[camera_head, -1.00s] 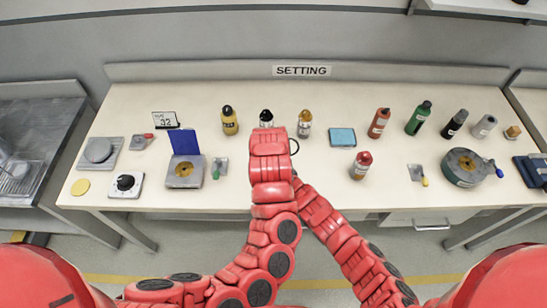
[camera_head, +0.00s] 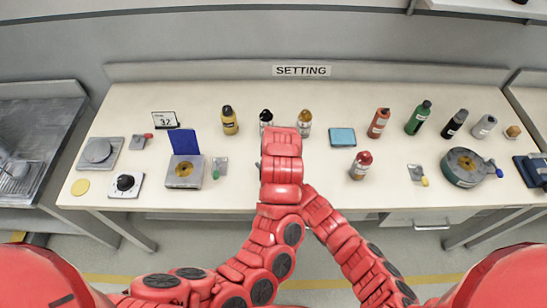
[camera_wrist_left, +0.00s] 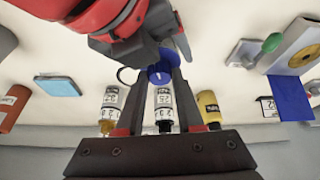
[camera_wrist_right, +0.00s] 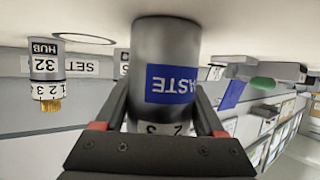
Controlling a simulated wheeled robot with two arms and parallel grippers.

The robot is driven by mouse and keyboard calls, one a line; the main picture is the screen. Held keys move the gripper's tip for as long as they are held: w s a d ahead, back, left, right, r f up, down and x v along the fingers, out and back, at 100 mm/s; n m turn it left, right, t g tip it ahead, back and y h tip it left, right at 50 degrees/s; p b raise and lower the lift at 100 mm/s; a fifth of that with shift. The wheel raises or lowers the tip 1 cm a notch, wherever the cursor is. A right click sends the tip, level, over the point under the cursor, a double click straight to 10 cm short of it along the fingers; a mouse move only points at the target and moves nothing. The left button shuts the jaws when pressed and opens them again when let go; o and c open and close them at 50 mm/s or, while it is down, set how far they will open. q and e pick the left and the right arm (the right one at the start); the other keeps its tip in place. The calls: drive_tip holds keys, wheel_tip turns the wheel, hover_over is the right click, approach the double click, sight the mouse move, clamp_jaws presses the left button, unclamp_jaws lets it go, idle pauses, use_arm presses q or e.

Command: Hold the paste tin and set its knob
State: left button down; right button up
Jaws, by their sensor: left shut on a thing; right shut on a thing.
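The paste tin (camera_wrist_right: 166,55) is a grey cylinder with a blue PASTE label, upside down in the right wrist view. A white number band (camera_wrist_right: 160,128) shows at its lower edge in that view. My right gripper (camera_wrist_right: 164,98) is shut around the tin's sides. In the left wrist view, my left gripper (camera_wrist_left: 162,64) is shut on a round blue knob (camera_wrist_left: 160,75) with a white mark, close against my right gripper. In the head view my left arm hides both grippers and the tin.
Behind stand a yellow bottle (camera_head: 230,121), a black-capped bottle (camera_head: 266,118) and an orange-capped bottle (camera_head: 304,122). A blue-lidded box (camera_head: 184,172) and dial (camera_head: 125,184) are left. A red-capped bottle (camera_head: 361,165) and round green tin (camera_head: 465,167) are right.

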use_arm(q)
drive_tip(key=n+y, duration=0.1)
drive_tip(key=n, duration=0.1)
drive_tip(key=n+y, duration=0.1)
drive_tip(key=n, duration=0.2)
drive_tip(key=shift+d+n+g, duration=0.2)
drive_tip(key=shift+n+g, duration=0.1)
drive_tip(key=shift+g, duration=0.1)
idle(0.4)
drive_tip(key=c, duration=0.5)
unclamp_jaws()
drive_tip(key=shift+r, duration=0.15)
drive_tip(key=v, duration=1.1)
drive_tip(key=shift+d+r, duration=0.2)
drive_tip(key=shift+r, duration=0.1)
